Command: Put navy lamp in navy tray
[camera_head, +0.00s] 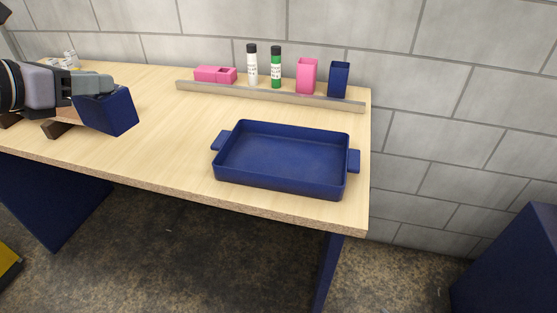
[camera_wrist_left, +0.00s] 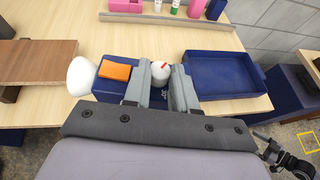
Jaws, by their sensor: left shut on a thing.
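My left gripper (camera_head: 82,97) is at the left of the table, shut on the navy lamp (camera_head: 108,112), whose boxy navy body shows tilted below and beside the fingers. In the left wrist view the navy body (camera_wrist_left: 110,86) carries an orange patch, with a white rounded part at its left. A white round piece with a red mark shows between the fingers (camera_wrist_left: 159,88). The navy tray (camera_head: 285,155) lies empty on the table, well to the right of the gripper; it also shows in the left wrist view (camera_wrist_left: 222,77). My right gripper is not in view.
A low rail (camera_head: 270,97) runs along the table's back. Behind it stand a pink block (camera_head: 215,75), a white bottle (camera_head: 252,68), a green bottle (camera_head: 276,70), a pink cup (camera_head: 306,77) and a navy cup (camera_head: 339,81). A brown board (camera_wrist_left: 38,62) is at left. The table between lamp and tray is clear.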

